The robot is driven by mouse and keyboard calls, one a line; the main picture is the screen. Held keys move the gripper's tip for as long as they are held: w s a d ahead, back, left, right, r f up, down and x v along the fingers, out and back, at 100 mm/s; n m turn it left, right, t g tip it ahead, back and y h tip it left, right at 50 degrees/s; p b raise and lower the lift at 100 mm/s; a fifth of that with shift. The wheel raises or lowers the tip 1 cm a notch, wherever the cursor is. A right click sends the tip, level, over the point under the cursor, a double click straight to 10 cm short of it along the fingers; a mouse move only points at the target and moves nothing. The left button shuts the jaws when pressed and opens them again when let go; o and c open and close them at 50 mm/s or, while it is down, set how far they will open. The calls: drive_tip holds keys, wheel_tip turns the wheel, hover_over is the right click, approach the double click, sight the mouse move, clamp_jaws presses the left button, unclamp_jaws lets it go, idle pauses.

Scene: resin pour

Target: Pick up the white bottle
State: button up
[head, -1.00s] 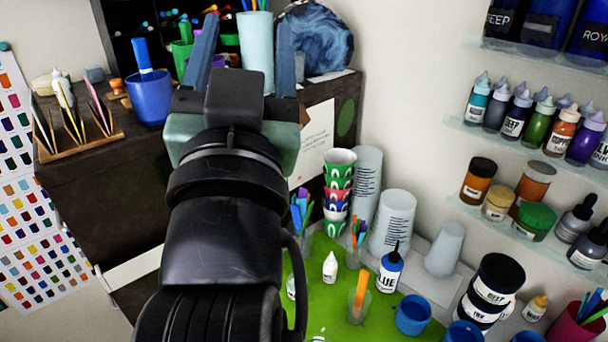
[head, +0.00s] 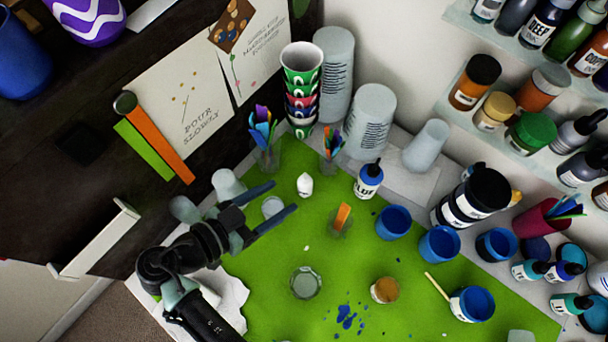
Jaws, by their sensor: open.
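The small white bottle (head: 305,185) stands upright on the green mat (head: 345,262), toward its back. My gripper (head: 285,196) is open and empty. In the picture its two fingers point right, toward the bottle, with the tips a short way left of it. I see no contact between the fingers and the bottle. A clear cup (head: 272,207) shows between the fingers; I cannot tell its height relative to them.
Behind the bottle are stick cups (head: 331,158) and stacked patterned cups (head: 301,92). A blue-labelled bottle (head: 369,180) stands to its right. A clear cup with an orange stick (head: 341,221) is in front-right. Blue cups (head: 394,223) stand farther right.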

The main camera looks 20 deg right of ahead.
sight(302, 183)
drive_tip(key=x, duration=0.3)
drive_tip(key=shift+w+d+f, duration=0.1)
drive_tip(key=shift+w, duration=0.1)
drive_tip(key=p+x, duration=0.2)
drive_tip(key=x, duration=0.2)
drive_tip(key=shift+w+d+p, duration=0.1)
drive_tip(key=shift+d+p, duration=0.3)
drive_tip(key=shift+w+d+f, duration=0.1)
drive_tip(key=shift+w+d, duration=0.05)
clamp_jaws()
drive_tip(key=shift+f, duration=0.1)
